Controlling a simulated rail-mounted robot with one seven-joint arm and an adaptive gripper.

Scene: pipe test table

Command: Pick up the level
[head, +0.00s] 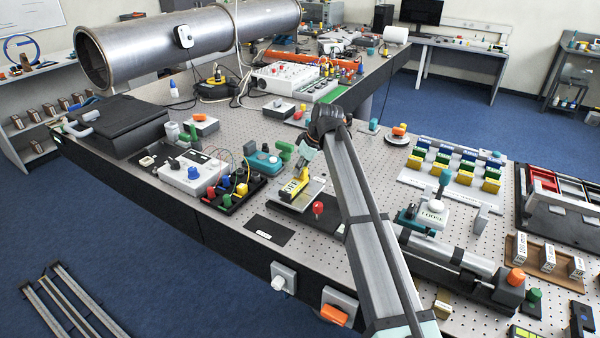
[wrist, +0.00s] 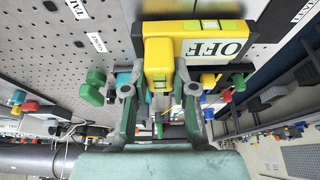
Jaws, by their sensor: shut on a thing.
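The level (wrist: 158,62) is a yellow body with small green windows, in the middle of the wrist view. A yellow bar with a green window runs to the right behind it, beside a white plate marked OFF (wrist: 212,49). My gripper (wrist: 158,92) has its two fingers on either side of the level's near yellow end and is shut on it. In the head view the level (head: 297,180) is near the table's middle, below my gripper (head: 305,160). My wrist and arm partly hide this area, and I cannot tell whether the level touches its support.
A red knob (head: 318,208) stands just in front. A white control box (head: 193,173) and a dark block with coloured knobs (head: 238,190) are to the left. A rack of coloured blocks (head: 455,165) and a grey cylinder assembly (head: 450,258) are to the right.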

